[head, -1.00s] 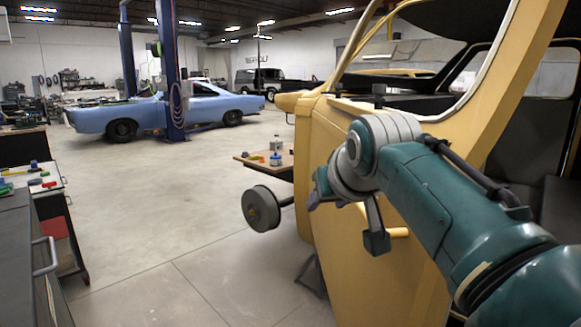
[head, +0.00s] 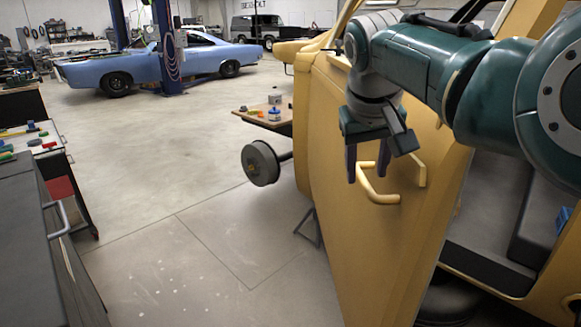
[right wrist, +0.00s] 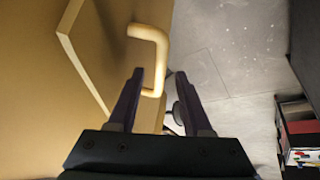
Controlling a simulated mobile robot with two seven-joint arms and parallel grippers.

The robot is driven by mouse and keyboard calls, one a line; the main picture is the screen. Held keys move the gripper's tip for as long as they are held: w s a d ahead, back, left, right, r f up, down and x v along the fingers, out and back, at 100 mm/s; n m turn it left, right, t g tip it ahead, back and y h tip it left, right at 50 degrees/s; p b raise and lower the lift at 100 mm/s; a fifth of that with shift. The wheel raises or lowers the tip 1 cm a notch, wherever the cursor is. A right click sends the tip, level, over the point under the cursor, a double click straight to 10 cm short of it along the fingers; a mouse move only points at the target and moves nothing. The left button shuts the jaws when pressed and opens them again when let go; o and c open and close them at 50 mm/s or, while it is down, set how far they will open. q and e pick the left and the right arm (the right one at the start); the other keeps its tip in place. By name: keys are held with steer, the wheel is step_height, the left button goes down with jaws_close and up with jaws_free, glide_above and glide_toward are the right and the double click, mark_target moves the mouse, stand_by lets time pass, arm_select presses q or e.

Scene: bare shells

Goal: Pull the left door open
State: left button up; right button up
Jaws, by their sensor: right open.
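The yellow left door (head: 335,215) of the car shell stands ajar, with the cabin interior visible past its near edge. A yellow bent-bar handle (head: 380,197) sticks out from its outer face. My right gripper (head: 368,174) points down at the handle, with its dark fingers apart. In the right wrist view the handle (right wrist: 150,36) runs down to between the open fingers (right wrist: 160,73). Whether the fingers touch it I cannot tell. My left gripper is not in view.
A small wooden table (head: 266,118) with bottles and a wheel hub (head: 261,163) stand beyond the door. A dark workbench (head: 30,230) with a grey handle lines the left. Open concrete floor (head: 190,230) lies between. A blue car (head: 150,65) is farther back.

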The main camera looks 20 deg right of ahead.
steer(key=shift+b+x, duration=0.3)
steer(key=shift+x, duration=0.55)
steer(key=shift+c, duration=0.4)
jaws_close()
stand_by(0.5)
